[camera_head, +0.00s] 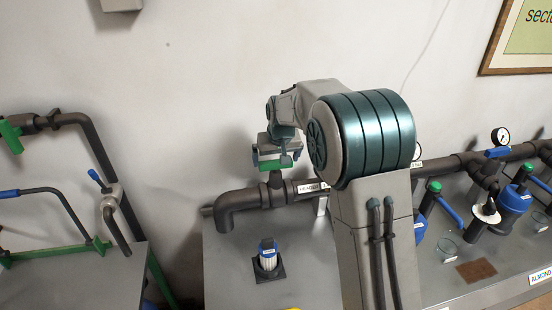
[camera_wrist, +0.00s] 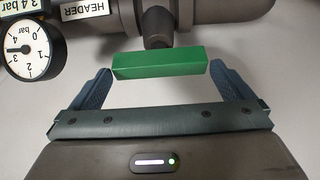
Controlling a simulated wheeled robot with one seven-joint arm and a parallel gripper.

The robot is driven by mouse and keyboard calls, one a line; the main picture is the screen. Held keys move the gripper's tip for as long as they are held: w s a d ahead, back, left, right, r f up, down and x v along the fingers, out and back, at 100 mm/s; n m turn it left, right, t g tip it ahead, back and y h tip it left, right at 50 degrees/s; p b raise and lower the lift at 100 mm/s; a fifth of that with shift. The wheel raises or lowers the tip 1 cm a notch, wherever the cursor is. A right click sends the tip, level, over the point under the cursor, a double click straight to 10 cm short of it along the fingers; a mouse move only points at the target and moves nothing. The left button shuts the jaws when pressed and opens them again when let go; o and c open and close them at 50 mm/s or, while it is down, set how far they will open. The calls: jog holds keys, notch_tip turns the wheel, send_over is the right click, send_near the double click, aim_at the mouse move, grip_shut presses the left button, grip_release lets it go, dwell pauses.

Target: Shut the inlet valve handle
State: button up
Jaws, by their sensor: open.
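A green bar handle (camera_wrist: 160,62) lies crosswise between the tips of my open gripper (camera_wrist: 160,69) in the wrist view. Its ends come close to both fingers; whether they touch is hard to tell. The bar sits by a dark stem (camera_wrist: 156,27) on the brown header pipe (camera_wrist: 205,8) and runs roughly along that pipe. In the head view the green handle (camera_head: 276,164) shows just under my gripper (camera_head: 275,155), above the pipe (camera_head: 240,202). My arm hides part of the pipe there.
A pressure gauge (camera_wrist: 32,50) and a HEADER label (camera_wrist: 86,10) are close by on the left in the wrist view. In the head view, a blue-topped fitting (camera_head: 267,254) stands on the grey bench (camera_head: 225,270). Blue valves (camera_head: 513,200) stand at right; another pipe rig (camera_head: 85,135) is at left.

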jog(key=shift+w+f, duration=0.25)
jog(key=shift+f, duration=0.3)
jog(key=c, duration=0.6)
